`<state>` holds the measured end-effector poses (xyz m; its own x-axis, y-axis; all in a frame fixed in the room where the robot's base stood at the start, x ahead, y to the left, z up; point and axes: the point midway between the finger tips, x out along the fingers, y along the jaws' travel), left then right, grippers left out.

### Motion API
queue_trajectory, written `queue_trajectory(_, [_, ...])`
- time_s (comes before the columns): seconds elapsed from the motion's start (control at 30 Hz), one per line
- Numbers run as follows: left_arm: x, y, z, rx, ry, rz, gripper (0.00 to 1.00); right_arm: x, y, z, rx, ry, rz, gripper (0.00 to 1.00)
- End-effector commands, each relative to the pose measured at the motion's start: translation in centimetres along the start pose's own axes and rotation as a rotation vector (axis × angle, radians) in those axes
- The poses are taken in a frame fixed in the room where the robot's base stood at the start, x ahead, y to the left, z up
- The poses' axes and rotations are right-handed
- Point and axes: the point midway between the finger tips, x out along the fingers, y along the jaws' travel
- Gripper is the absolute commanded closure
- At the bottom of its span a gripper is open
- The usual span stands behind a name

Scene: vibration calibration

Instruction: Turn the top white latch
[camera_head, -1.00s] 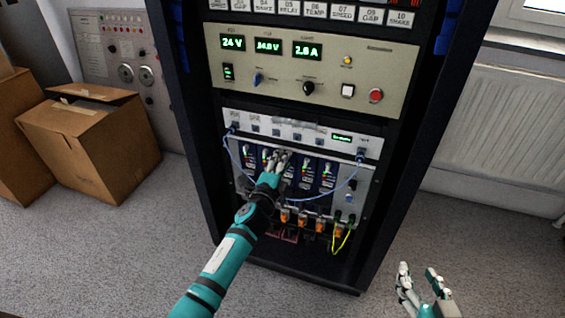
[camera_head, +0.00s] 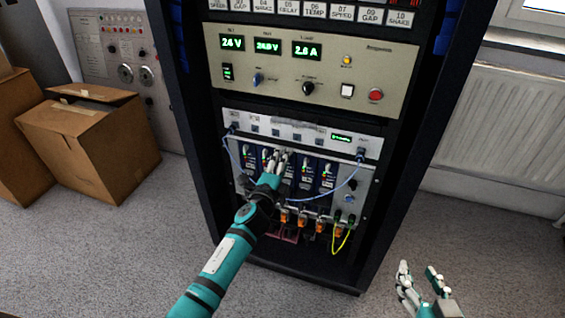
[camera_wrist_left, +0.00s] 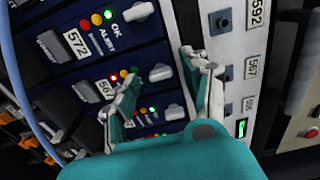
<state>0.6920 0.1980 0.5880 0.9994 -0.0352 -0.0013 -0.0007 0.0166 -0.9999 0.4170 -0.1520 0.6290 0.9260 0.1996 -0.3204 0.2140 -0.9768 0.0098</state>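My left gripper (camera_head: 279,157) reaches the upper part of the blue modules in the rack, just under the grey panel. In the left wrist view, its two fingers (camera_wrist_left: 156,66) are spread apart. One white latch (camera_wrist_left: 160,73) lies between the fingertips in the picture; I cannot tell whether they touch it. Another white latch (camera_wrist_left: 174,112) shows deeper between the fingers, and a third white latch (camera_wrist_left: 137,12) sits on the module labelled 572. In the head view the hand hides part of the modules. My right gripper (camera_head: 422,280) is open and empty, low at the right.
A blue cable (camera_head: 233,160) loops across the modules. A yellow cable (camera_head: 341,243) hangs below, beside orange connectors (camera_head: 302,219). A beige control panel (camera_head: 320,70) with knobs and buttons is above. Cardboard boxes (camera_head: 90,140) stand at the left. The floor at the right is clear.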

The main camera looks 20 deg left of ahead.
Motion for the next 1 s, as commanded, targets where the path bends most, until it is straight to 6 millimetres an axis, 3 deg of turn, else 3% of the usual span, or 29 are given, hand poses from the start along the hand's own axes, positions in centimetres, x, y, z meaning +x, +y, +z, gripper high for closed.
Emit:
queue_trajectory(0.33, [-1.1, 0.0, 0.1, 0.001, 0.0, 0.0, 0.52, -0.1, 0.0, 0.1, 0.001, -0.003, 0.0, 0.6])
queue_trajectory(0.7, [-8.7, 0.1, 0.0, -0.001, 0.0, 0.002, 0.52, -0.1, 0.0, 0.1, 0.001, -0.002, 0.0, 0.6])
queue_trajectory(1.0, [-11.9, 0.0, 0.0, -0.001, 0.0, 0.0, 0.52, 0.0, 0.0, 0.1, 0.0, -0.002, 0.0, 0.6])
